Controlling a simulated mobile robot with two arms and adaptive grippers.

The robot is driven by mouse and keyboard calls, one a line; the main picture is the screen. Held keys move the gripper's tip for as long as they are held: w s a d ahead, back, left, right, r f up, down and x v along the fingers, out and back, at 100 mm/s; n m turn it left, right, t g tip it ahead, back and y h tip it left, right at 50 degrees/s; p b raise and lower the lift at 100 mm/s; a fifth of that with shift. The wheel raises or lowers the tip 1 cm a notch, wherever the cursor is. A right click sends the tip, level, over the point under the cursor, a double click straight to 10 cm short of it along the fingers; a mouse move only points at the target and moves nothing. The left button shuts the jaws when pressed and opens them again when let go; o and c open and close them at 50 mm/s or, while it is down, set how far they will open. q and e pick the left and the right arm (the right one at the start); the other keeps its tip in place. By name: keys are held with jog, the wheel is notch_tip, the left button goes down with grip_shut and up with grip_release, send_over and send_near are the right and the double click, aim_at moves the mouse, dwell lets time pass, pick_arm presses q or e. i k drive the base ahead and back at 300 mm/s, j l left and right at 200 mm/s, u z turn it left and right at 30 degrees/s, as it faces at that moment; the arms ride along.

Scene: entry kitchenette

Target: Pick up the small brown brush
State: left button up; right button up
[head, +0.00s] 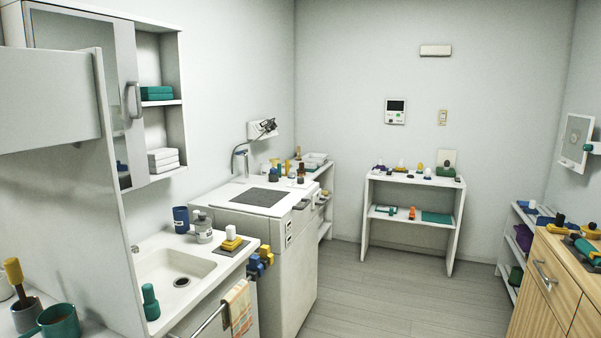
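I cannot pick out the small brown brush with certainty. A small upright thing with a brown top (301,170) stands at the far end of the left counter, beside the white appliance. It is too small to tell whether it is a brush. Another slim brownish upright thing (298,153) stands behind it, partly hidden. Neither of my grippers is in view.
A sink (175,272) with a teal-handled item (150,302) is at left. A yellow-topped tool stands in a grey cup (26,312) beside a teal mug (60,323). A white shelf table (412,181) stands at the back; a wooden cabinet (556,290) is right. The middle floor (400,290) is clear.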

aim_at(302, 172)
jog(key=i+l+z, duration=0.1)
jog(key=i+z, duration=0.35)
jog(key=i, duration=1.9)
jog(key=i+u, duration=0.15)
jog(key=i, duration=0.35)
jog(key=i+l+u, duration=0.1)
jog(key=i, duration=0.4)
jog(key=i+l+u, duration=0.15)
jog(key=i, duration=0.3)
jog(key=i+l+u, duration=0.1)
jog(key=i, duration=0.4)
jog(key=l, duration=0.1)
